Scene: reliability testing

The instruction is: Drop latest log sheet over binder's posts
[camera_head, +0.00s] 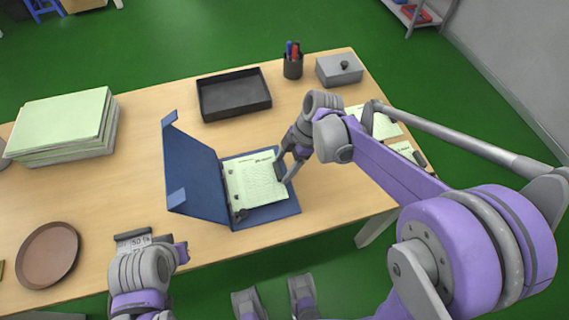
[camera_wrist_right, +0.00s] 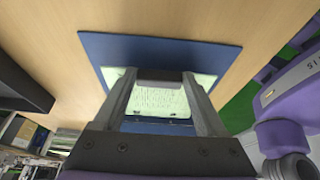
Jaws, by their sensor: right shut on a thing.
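The blue binder (camera_head: 289,210) lies open on the table, its cover (camera_head: 192,172) raised on the left. A pale green printed log sheet (camera_head: 252,182) lies over its inside, and also shows between my fingers in the right wrist view (camera_wrist_right: 158,101). Dark fittings (camera_head: 240,215) show at the sheet's lower left corner; I cannot tell whether the posts pass through the sheet. My right gripper (camera_head: 281,170) is shut on the sheet's right edge, low over the binder. My left gripper (camera_head: 172,250) is near the front table edge; its fingers are unclear.
A black tray (camera_head: 234,113), pen cup (camera_head: 293,66) and grey box (camera_head: 340,70) stand at the back. A stack of green paper (camera_head: 62,150) is left, a brown round dish (camera_head: 48,254) front left. More sheets (camera_head: 378,124) lie right, under my right arm.

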